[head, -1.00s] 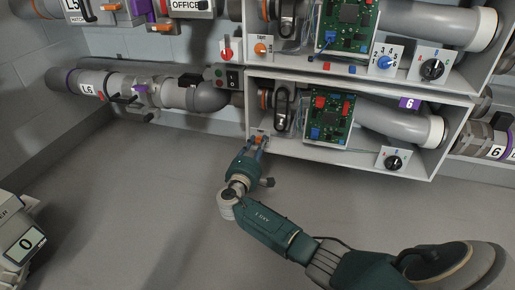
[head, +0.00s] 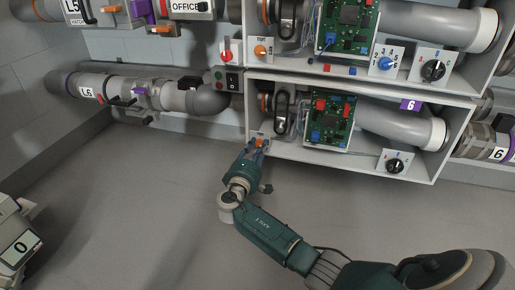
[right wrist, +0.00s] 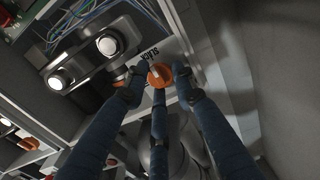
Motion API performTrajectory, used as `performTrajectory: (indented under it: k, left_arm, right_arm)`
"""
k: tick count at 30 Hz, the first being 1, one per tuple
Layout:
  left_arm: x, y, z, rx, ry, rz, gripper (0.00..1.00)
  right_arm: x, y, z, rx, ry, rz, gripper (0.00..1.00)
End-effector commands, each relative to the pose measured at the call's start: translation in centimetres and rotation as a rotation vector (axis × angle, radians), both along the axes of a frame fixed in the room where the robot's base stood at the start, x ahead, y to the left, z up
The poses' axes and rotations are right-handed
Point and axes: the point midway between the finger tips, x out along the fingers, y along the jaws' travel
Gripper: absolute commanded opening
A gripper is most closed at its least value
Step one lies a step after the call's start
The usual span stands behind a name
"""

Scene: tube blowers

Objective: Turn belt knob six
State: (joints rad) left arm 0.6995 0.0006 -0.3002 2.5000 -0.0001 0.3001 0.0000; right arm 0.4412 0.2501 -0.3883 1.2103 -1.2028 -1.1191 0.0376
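The orange belt knob (head: 259,142) sits on a small white plate at the lower left of the lower box, which carries a purple 6 tag (head: 410,104). In the right wrist view the orange knob (right wrist: 159,75) shows beside the word SLACK, with a pale mark on its face. My right gripper (head: 258,147) is at this knob. In the right wrist view the fingers of my right gripper (right wrist: 159,80) stand around the knob, their tips close to its sides. Whether they press on it cannot be told. My left gripper is not in view.
A green circuit board (head: 328,122), a grey pipe (head: 400,125) and a black dial (head: 395,166) are in the same box. The upper box holds another orange knob (head: 260,50) and a blue knob (head: 385,63). The floor (head: 130,205) below is clear.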

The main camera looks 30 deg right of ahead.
Motion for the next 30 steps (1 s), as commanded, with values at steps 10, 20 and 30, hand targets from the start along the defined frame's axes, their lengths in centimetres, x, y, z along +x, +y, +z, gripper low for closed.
performTrajectory:
  k: [10,20,30]
  left_arm:
    - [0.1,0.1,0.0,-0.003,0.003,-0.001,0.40]
    - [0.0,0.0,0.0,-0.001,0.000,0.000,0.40]
    - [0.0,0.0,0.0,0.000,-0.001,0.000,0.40]
  right_arm:
    - [-0.3,-0.2,-0.2,0.000,0.003,-0.008,0.34]
    - [-3.4,3.5,-0.3,0.002,0.003,-0.007,0.34]
    - [-5.2,5.4,-0.2,0.001,0.004,-0.010,0.34]
